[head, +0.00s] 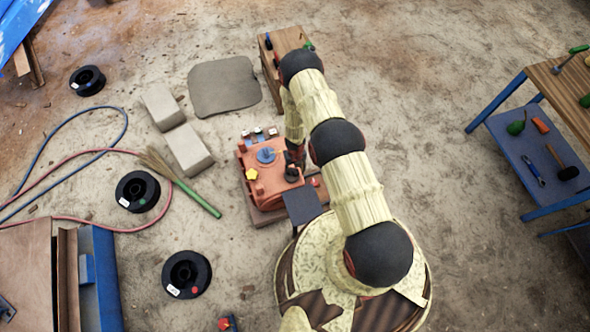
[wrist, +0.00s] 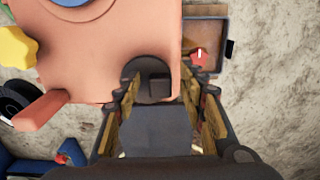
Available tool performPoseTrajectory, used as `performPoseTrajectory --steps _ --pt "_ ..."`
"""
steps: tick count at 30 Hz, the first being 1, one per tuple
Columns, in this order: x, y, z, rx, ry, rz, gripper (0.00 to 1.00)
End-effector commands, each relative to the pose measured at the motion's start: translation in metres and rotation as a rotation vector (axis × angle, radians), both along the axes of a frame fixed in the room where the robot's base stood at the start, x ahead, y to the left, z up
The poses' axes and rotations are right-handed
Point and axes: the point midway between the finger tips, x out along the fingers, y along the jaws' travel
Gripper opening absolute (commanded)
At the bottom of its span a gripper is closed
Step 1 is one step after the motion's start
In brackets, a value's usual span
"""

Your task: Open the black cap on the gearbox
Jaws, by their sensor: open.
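The orange gearbox (head: 266,182) sits on a low base left of my arm in the head view. In the wrist view its orange top (wrist: 95,65) fills the upper left. The black cap (wrist: 152,80) is at the gearbox's near right edge, with a raised block in its middle. In the head view a small dark round part (head: 292,174) shows there, close under my gripper. My gripper (wrist: 158,92) is open, with one finger on each side of the cap. I cannot tell whether the fingers touch it. A yellow knob (wrist: 17,47) and a blue disc (head: 266,155) also sit on the gearbox.
A red part (wrist: 201,58) lies in a tray right of the gearbox in the wrist view. Concrete blocks (head: 188,150), a broom (head: 196,197) and black spools (head: 137,191) lie to the left. A blue workbench (head: 530,155) with tools stands right.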

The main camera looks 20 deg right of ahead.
Motion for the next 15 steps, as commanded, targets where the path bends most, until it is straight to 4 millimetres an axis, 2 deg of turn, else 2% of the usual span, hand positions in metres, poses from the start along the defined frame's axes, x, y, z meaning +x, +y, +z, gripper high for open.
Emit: performPoseTrajectory --steps 6,15 --pt "0.0001 0.0 0.0001 0.0 0.0 0.0 0.41" --pt "0.0 0.0 0.0001 0.0 0.0 0.0 0.24"
